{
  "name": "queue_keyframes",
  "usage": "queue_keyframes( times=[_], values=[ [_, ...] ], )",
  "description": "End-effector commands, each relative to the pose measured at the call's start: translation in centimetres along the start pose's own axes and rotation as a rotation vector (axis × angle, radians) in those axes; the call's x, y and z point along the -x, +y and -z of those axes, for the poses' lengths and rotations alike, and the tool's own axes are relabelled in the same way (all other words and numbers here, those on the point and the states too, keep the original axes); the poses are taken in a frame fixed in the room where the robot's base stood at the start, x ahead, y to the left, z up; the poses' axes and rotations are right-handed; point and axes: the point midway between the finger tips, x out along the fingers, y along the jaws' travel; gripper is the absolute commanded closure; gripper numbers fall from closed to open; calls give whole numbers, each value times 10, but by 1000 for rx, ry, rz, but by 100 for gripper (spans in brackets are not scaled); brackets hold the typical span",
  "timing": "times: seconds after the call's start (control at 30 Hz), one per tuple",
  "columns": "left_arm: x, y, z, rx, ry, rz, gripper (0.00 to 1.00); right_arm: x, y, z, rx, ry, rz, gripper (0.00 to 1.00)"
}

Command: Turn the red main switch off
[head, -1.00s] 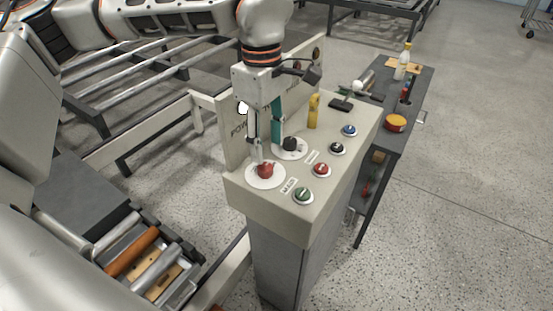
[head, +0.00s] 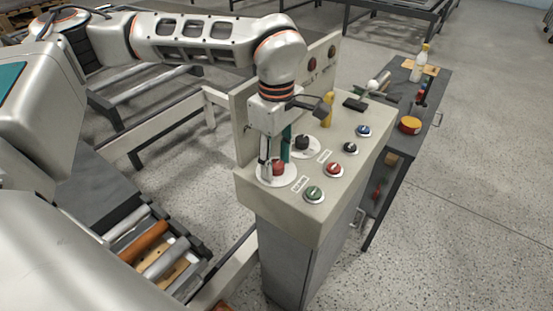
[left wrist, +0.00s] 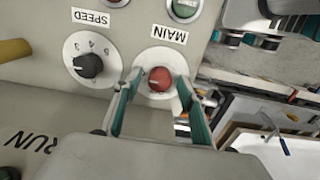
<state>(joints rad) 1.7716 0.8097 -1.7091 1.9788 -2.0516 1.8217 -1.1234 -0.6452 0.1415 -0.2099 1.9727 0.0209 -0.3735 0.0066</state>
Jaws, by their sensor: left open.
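The red main switch (head: 278,167) is a round red knob on a white disc at the near left of the control panel's sloping top. In the left wrist view the red knob (left wrist: 160,78) sits beside the MAIN label. My left gripper (head: 276,170) points down at it from above. In the left wrist view its green-lined fingers (left wrist: 159,84) are apart, one on each side of the knob. I cannot tell whether they touch it. My right gripper is in neither view.
A black speed dial (head: 302,143) is beside the switch. Green (head: 314,194), red (head: 334,170), black (head: 350,148) and blue (head: 363,131) buttons line the panel's right side. The panel's upright back board (head: 243,115) stands close behind my gripper. A side table (head: 432,92) holds a bottle and yellow-red tin.

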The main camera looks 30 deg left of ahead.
Motion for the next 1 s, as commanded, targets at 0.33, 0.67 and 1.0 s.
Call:
queue_keyframes(
  times=[0.33, 0.67, 1.0],
  values=[
    [0, 0, 0, 0, 0, 0, 97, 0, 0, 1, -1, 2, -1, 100],
    [1, 0, 0, 67, 0, 0, 97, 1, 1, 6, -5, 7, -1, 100],
    [1, -1, 0, 325, 0, 2, 97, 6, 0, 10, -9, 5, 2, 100]
  ],
)
